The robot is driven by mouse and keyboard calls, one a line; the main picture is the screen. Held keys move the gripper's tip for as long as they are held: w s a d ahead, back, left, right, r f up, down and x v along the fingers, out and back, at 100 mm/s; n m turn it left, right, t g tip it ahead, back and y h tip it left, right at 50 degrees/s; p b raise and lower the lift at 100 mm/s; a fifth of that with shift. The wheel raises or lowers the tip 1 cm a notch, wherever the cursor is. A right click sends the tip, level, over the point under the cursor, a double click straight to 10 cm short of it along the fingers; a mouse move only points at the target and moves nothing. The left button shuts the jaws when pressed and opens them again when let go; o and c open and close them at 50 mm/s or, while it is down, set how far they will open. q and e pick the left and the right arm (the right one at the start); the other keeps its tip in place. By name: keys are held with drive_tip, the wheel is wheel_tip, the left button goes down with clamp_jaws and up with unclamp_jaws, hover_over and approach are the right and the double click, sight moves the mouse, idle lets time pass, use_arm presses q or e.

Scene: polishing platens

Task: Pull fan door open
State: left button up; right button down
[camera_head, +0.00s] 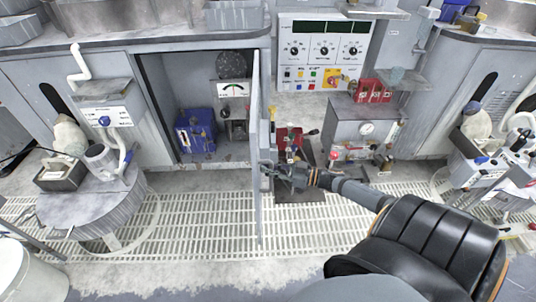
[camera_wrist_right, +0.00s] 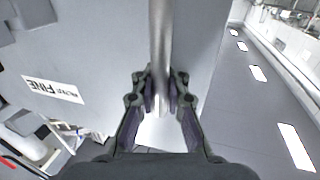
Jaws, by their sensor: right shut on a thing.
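The grey cabinet door (camera_head: 257,120) stands swung out from its cabinet (camera_head: 205,40), seen nearly edge-on in the head view. The opening to its left is exposed. My right gripper (camera_head: 270,172) is at the right side of the door, on its handle. In the right wrist view the gripper (camera_wrist_right: 160,95) is shut on the metal bar handle (camera_wrist_right: 160,45), with one finger on each side of it. The grey door face (camera_wrist_right: 195,50) is behind the bar. My left gripper is not in view.
Inside the cabinet are a blue box (camera_head: 195,132) and a gauge (camera_head: 234,90). Right of the door are a control panel (camera_head: 322,50) and a grey unit with a dial (camera_head: 366,128). A round platen (camera_head: 95,205) stands left. Grating floor (camera_head: 200,225) is free before the cabinet.

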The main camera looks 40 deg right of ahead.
drive_tip(key=shift+s+a+f, duration=0.15)
drive_tip(key=shift+s+f, duration=0.1)
drive_tip(key=c, duration=1.6)
unclamp_jaws()
drive_tip(key=shift+c, duration=0.2)
drive_tip(key=shift+r, duration=0.2)
drive_tip(key=v, duration=0.7)
drive_tip(key=shift+s, duration=0.2)
